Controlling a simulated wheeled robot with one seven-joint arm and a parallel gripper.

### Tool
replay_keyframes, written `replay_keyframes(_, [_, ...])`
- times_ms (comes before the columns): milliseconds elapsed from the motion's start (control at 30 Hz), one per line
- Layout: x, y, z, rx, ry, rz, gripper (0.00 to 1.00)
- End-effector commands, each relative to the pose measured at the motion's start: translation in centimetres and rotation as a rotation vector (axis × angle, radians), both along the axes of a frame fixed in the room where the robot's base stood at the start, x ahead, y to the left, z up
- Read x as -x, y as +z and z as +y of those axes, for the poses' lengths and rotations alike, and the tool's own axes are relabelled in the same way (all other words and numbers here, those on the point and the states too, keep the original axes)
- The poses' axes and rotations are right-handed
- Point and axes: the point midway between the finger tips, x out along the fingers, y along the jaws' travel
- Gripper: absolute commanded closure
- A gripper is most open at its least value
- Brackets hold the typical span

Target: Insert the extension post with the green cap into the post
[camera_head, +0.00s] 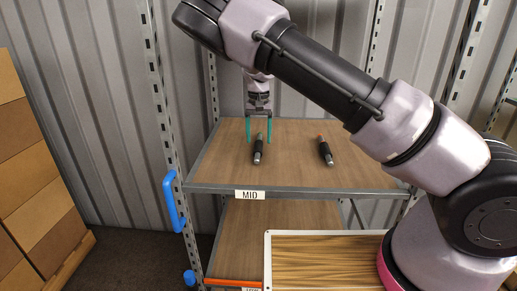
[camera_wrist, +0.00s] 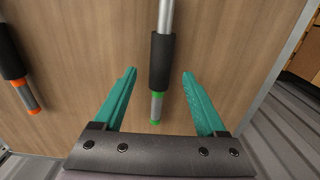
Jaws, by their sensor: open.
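The extension post with the green cap (camera_wrist: 161,62) lies on the wooden shelf marked MID; it has a black sleeve, a bare metal end and a green-ringed tip. It also shows in the head view (camera_head: 258,152), with its metal end toward the shelf's front edge. My gripper (camera_wrist: 158,72) is open, its two teal fingers on either side of the black sleeve with a gap on each side. In the head view my gripper (camera_head: 258,142) is above the green-cap end. I cannot tell which part is the receiving post.
A second post with an orange cap (camera_head: 325,151) lies to the right on the same shelf (camera_head: 291,172); it shows at the left in the wrist view (camera_wrist: 14,62). Metal uprights (camera_head: 160,100) flank the shelf. Blue handle (camera_head: 174,203) is at the left upright. Boxes (camera_head: 32,170) stand left.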

Motion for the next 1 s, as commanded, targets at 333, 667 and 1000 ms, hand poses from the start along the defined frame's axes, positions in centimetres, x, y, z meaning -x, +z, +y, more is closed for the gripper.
replay_keyframes(333, [-0.1,-3.2,0.1,0.001,0.000,-0.001,0.26])
replay_keyframes(667, [-0.1,-3.2,0.1,0.000,0.000,-0.001,0.84])
replay_keyframes(1000, [-0.1,-3.1,0.1,0.000,0.000,-0.001,1.00])
